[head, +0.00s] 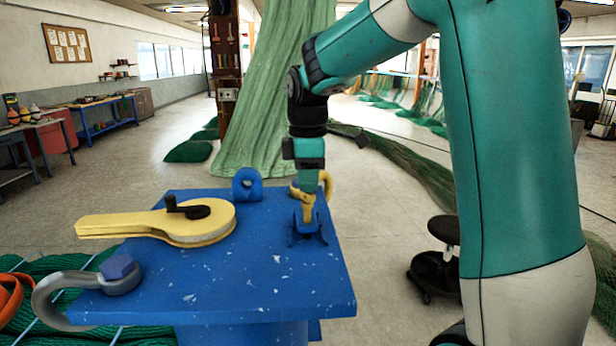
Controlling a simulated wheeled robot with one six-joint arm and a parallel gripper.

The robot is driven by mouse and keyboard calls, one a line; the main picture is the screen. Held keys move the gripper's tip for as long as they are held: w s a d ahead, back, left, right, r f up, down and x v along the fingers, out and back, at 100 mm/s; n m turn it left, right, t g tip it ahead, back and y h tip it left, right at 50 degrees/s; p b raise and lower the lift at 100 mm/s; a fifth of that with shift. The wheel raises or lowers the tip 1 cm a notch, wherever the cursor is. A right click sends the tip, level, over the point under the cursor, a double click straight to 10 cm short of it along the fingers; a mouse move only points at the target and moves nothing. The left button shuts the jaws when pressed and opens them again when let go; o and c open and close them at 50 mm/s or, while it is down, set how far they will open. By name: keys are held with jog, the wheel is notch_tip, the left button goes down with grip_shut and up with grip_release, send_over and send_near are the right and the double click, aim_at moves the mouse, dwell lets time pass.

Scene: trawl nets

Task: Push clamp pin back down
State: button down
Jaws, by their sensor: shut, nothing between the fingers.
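The clamp pin (308,203) appears as a yellow part standing upright in a small blue bracket (308,236) near the right edge of the blue table (270,285). My gripper (308,188) points straight down at the top of the yellow part. Its fingers are shut with nothing between them. The fingertips are at or just above the part's top; I cannot tell whether they touch. The gripper hides some of the yellow part's upper end.
A yellow lever-shaped tool (150,222) with a black crank lies on the table's left. A grey shackle (62,298) with a blue bolt hangs at the front left corner. A blue eye lug (248,184) stands at the back edge. A stool (436,262) is right.

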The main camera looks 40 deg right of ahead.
aim_at(308, 195)
jog(key=shift+f, duration=0.1)
notch_tip(308, 195, down, 4)
jog(key=shift+r+b, duration=0.25)
jog(key=shift+b, duration=0.85)
jog(key=shift+r, duration=0.1)
jog(key=shift+r, duration=0.1)
